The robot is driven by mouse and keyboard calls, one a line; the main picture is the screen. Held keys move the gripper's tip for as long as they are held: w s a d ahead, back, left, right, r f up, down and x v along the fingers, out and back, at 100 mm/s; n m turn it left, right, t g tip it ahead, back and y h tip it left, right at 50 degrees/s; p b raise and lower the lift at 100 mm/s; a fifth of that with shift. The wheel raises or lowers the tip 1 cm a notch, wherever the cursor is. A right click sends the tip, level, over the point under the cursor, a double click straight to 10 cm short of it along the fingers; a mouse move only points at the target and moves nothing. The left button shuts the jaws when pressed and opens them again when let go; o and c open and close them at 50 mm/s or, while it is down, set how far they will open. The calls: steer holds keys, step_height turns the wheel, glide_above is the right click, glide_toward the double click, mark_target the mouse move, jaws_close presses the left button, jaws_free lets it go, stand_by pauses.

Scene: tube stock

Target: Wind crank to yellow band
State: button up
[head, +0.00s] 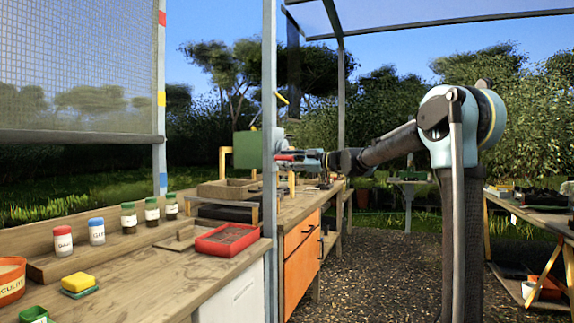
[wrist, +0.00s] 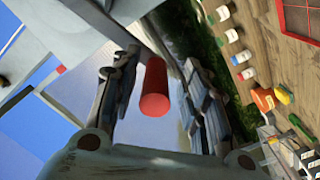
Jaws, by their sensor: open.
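The red crank handle (wrist: 155,90) is a red cylinder between my gripper's two fingers in the wrist view. My gripper (wrist: 160,100) is open, with a finger on each side of the handle; I cannot tell whether either touches it. In the head view my gripper (head: 297,157) is beside the green box (head: 245,150), partly behind a grey post. The mesh screen (head: 80,70) hangs at the left. Its bottom bar (head: 80,137) is level between the yellow band (head: 161,99) above and the blue band (head: 162,183) below on the side post. A red band (head: 162,18) is at the top.
The wooden bench (head: 130,265) carries several jars, a red tray (head: 227,239), a yellow-and-green sponge (head: 79,284) and an orange pot (head: 10,280). The grey upright post (head: 269,120) stands close in front of the green box. Gravel floor (head: 390,260) is open at the right.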

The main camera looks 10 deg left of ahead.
steer(key=s+d, duration=0.1)
steer(key=d, duration=1)
steer(key=shift+s+d, duration=0.35)
steer(key=shift+d, duration=0.05)
steer(key=shift+f, duration=0.1)
steer(key=d+m, duration=0.7)
steer(key=m, duration=0.1)
steer(key=a, duration=0.6)
steer(key=w+a, duration=0.1)
steer(key=a, duration=1)
steer(key=shift+w+a+r, duration=0.3)
steer(key=shift+a, duration=0.05)
jaws_close()
